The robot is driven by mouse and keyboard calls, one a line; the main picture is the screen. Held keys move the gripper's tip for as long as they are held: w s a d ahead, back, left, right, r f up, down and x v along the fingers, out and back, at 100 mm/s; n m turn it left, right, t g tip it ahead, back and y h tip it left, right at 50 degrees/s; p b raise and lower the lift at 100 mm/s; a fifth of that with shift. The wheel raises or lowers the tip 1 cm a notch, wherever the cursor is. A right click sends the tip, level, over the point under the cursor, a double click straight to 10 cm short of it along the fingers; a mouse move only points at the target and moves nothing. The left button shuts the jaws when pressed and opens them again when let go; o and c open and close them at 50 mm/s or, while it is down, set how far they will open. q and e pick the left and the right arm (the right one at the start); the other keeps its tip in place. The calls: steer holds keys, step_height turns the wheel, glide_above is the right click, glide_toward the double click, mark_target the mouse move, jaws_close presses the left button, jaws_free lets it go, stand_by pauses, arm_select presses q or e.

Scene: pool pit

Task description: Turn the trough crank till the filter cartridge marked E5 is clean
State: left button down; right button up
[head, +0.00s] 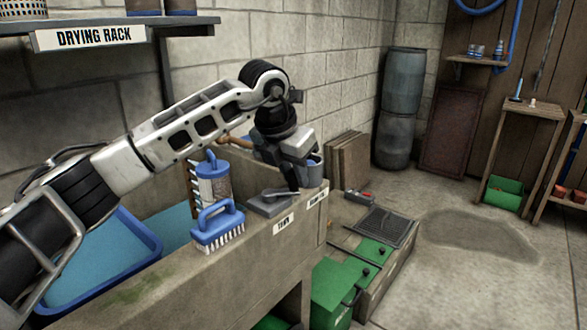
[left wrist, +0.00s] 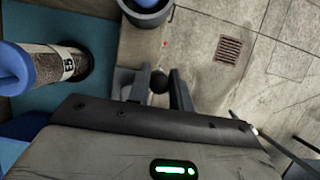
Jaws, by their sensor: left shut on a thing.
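The filter cartridge (head: 213,188) stands upright in the trough (head: 165,292), with blue ends and a brownish, dirty-looking mesh. In the left wrist view the cartridge (left wrist: 42,66) is at the left, and its white label is partly readable as E5. My left gripper (head: 292,182) is over the trough's far right end. In the left wrist view its fingers (left wrist: 157,90) are shut on a dark round knob (left wrist: 159,82), which looks like the crank's handle. The rest of the crank is mostly hidden by the gripper. My right gripper is in neither view.
A blue brush (head: 218,226) stands on the trough's rim beside the cartridge. A grey cup (head: 314,168) stands close to my left gripper. A blue tub (head: 150,238) is at the left.

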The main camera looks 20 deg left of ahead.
arm_select(q)
steer(key=n, duration=0.1)
steer(key=w+n+y, duration=0.1)
steer(key=n, duration=0.1)
steer(key=shift+a+p, duration=0.35)
steer(key=n, duration=0.1)
steer(key=w+a+n+y, duration=0.1)
steer(key=n, duration=0.1)
steer(key=shift+p, duration=0.3)
steer(key=shift+w+a+n+y, duration=0.1)
steer(key=shift+a+n+y, duration=0.15)
steer(key=shift+n, duration=0.25)
steer(key=shift+a+n+y, duration=0.1)
steer(key=shift+n+y, duration=0.15)
steer(key=shift+n, duration=0.25)
steer(key=shift+w+a+n, duration=0.1)
steer(key=shift+a+n, duration=0.05)
steer(key=shift+n, duration=0.25)
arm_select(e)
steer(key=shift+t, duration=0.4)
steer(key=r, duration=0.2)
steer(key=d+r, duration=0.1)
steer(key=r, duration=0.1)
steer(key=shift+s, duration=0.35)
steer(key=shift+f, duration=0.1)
arm_select(q)
steer(key=c, duration=1.3)
jaws_free()
steer(key=shift+o, duration=0.2)
steer(key=shift+r, duration=0.1)
